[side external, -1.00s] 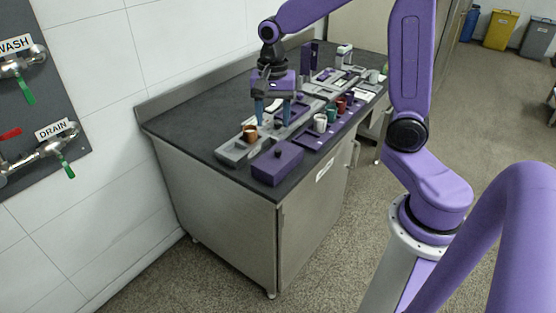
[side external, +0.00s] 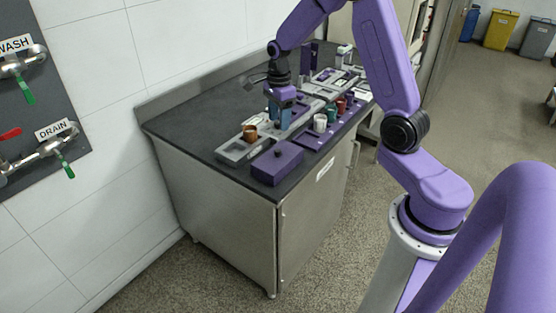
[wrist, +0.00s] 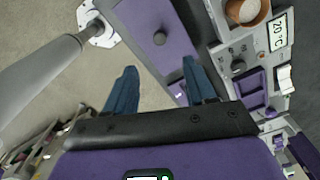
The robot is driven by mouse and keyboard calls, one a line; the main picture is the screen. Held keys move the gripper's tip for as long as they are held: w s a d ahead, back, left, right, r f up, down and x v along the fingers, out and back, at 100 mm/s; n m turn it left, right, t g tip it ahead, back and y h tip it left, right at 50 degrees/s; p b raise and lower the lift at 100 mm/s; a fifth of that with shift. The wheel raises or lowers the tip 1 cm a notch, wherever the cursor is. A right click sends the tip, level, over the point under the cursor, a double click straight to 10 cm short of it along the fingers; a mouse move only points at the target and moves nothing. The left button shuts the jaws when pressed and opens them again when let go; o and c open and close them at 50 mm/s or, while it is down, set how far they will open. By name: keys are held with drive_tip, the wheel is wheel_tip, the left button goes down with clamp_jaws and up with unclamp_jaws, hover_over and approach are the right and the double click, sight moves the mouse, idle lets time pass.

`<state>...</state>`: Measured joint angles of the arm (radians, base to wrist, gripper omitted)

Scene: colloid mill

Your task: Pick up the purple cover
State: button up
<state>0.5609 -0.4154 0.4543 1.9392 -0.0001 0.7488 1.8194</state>
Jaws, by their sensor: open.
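The purple cover (side external: 278,163) is a box-like piece with a dark knob on top, at the near corner of the dark counter. In the wrist view the purple cover (wrist: 140,18) is at the top, its round knob showing. My gripper (side external: 279,122) is above the counter, behind the cover in the side view. It is open and empty. In the wrist view its blue fingers (wrist: 158,75) are spread apart below the knob in the picture, not around it. In the side view the fingers overlap.
A grey machine base (side external: 235,150) with a brown cup (side external: 250,134) stands beside the cover; a display on it reads 20 °C in the wrist view. A purple rack (side external: 309,141) holds a white cup (side external: 320,123) and other coloured cups. The counter's left part is clear.

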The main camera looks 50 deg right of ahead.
sight(278, 150)
wheel_tip(278, 150, down, 11)
drive_tip(key=shift+a+r, duration=0.1)
drive_tip(key=shift+a, duration=0.05)
clamp_jaws()
idle(0.5)
